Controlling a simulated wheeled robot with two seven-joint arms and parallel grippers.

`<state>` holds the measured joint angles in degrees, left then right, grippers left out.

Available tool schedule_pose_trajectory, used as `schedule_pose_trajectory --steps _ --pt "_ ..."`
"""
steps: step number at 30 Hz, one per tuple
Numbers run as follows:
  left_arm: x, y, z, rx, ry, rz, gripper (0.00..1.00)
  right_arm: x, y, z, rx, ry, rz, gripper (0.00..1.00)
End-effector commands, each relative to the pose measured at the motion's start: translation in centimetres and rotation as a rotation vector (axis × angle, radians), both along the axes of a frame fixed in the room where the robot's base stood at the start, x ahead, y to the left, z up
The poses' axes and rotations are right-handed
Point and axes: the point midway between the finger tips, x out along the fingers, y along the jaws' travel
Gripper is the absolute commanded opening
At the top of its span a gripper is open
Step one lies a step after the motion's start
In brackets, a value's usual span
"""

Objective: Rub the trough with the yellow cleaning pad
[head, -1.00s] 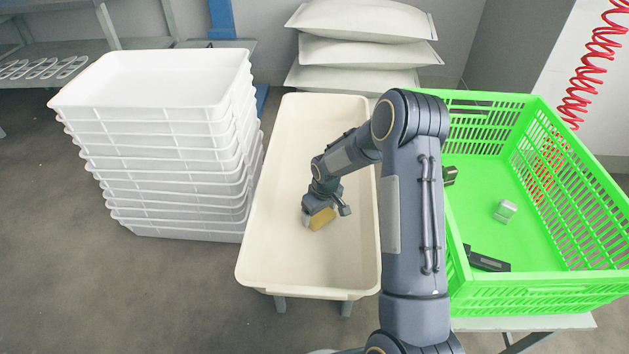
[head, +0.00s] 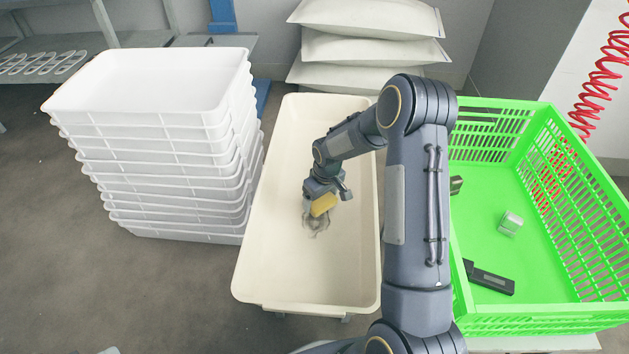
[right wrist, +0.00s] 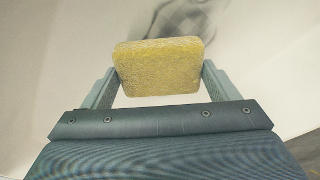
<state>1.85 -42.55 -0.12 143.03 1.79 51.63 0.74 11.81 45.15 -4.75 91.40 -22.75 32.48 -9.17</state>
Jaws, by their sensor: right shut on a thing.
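The cream trough (head: 275,255) stands in the middle of the head view, long and open at the top. A dark smudge (head: 316,222) marks its floor; it also shows at the top of the right wrist view (right wrist: 190,20). My right gripper (head: 325,199) is inside the trough, shut on the yellow cleaning pad (head: 323,205). In the right wrist view the pad (right wrist: 158,68) sits between the two fingers. The pad is just behind the smudge in the head view; I cannot tell whether it touches the floor. My left gripper is not in view.
A stack of white trays (head: 150,85) stands close on the left. A green crate (head: 540,318) with a few small items stands on the right. Pale sacks (head: 370,50) are piled behind the trough. The trough's front floor is clear.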

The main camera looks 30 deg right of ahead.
Motion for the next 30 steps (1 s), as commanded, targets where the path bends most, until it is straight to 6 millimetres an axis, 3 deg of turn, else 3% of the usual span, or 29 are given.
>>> schedule_pose_trajectory --steps 12,30 --pt "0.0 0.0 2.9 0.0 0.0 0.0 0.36 0.1 0.3 4.1 0.0 -0.002 -0.001 0.63" --pt "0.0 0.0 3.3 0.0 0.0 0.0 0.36 0.1 0.6 5.0 0.0 -0.001 -0.003 0.63"
